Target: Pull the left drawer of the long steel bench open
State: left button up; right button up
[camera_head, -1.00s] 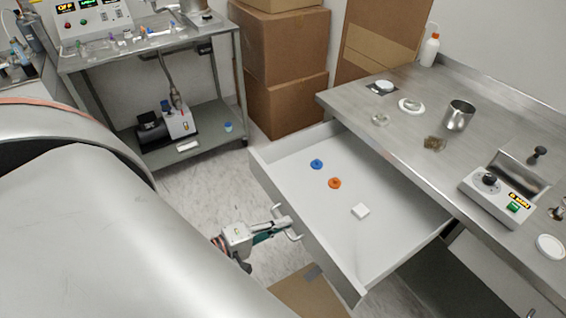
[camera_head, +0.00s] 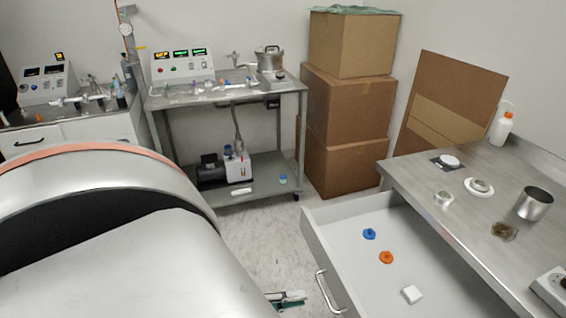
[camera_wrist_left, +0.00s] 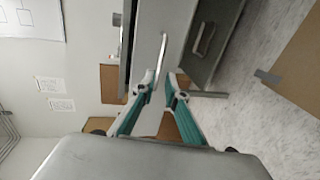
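The long steel bench (camera_head: 465,205) stands at the right in the head view. Its left drawer (camera_head: 345,205) is pulled out far and shows its pale inside. A blue knob-like piece (camera_head: 369,234), an orange one (camera_head: 387,257) and a white block (camera_head: 412,294) lie in it. The drawer's bar handle (camera_head: 322,292) is on its front, and it also shows in the left wrist view (camera_wrist_left: 163,58). My left gripper (camera_head: 290,297) is left of the handle, apart from it. In the left wrist view its fingers (camera_wrist_left: 160,82) are spread and empty, with the handle ahead of them. My right gripper is out of view.
A steel cart (camera_head: 225,100) with instruments and a pump on its lower shelf stands at the back. Stacked cardboard boxes (camera_head: 345,120) stand beside it. The bench top holds a metal beaker (camera_head: 535,203) and small dishes. Bare floor (camera_head: 260,235) lies left of the drawer.

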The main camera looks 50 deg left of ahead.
pick_arm(q)
jog(key=shift+v, duration=1.65)
jog(key=w+d+f+m+g+y, duration=0.1)
jog(key=w+d+f+m+g, duration=0.1)
jog(key=d+f+m, duration=0.3)
jog(key=w+d+f+m+g+y, duration=0.1)
jog(key=w+d+f+m, duration=0.3)
jog(key=m, duration=0.9)
jog(key=d+f, duration=0.2)
jog(key=d, duration=0.2)
jog(key=shift+w+d+f+g+y, duration=0.2)
jog(key=shift+f+g+y, duration=0.1)
jog(key=shift+g, duration=0.1)
